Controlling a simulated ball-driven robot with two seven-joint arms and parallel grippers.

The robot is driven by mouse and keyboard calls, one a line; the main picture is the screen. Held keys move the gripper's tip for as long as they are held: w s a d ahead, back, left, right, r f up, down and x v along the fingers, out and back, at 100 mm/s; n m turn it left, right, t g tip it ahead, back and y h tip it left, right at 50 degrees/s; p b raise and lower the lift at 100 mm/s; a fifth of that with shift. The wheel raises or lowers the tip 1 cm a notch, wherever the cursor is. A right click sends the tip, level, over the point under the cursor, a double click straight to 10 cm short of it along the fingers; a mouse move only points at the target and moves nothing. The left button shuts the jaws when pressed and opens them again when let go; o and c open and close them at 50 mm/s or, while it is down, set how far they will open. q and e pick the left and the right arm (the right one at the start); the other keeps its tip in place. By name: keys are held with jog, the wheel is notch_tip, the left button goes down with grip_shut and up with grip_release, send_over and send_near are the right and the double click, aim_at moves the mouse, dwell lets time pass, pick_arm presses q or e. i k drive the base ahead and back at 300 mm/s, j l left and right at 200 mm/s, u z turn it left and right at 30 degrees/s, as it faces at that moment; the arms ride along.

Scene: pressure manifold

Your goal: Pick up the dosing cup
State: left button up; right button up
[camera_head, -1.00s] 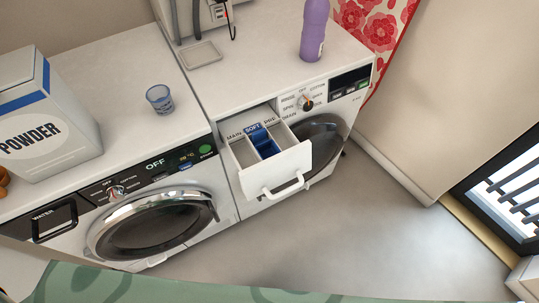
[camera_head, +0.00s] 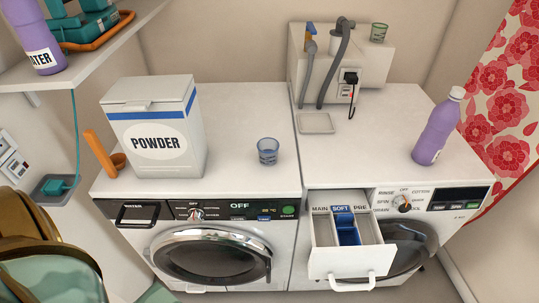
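A small clear blue cup (camera_head: 268,151), which looks like the dosing cup, stands upright on the white top of the left machine (camera_head: 240,108). It is right of the powder box (camera_head: 155,125), with a gap between them. Nothing touches or covers the cup. Neither of my grippers is in view.
An orange scoop (camera_head: 100,152) is left of the powder box. On the right machine (camera_head: 375,120) are a shallow tray (camera_head: 317,123) and a purple bottle (camera_head: 437,130). Its drawer (camera_head: 345,262) is open. The top around the blue cup is clear.

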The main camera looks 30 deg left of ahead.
aim_at(268, 147)
jog(key=i+l+u, duration=0.1)
jog(key=u, duration=0.25)
jog(key=l+u, duration=0.2)
jog(key=u, duration=0.15)
jog(key=i+l+u, duration=0.1)
jog(key=u, duration=0.2)
jog(key=l, duration=0.1)
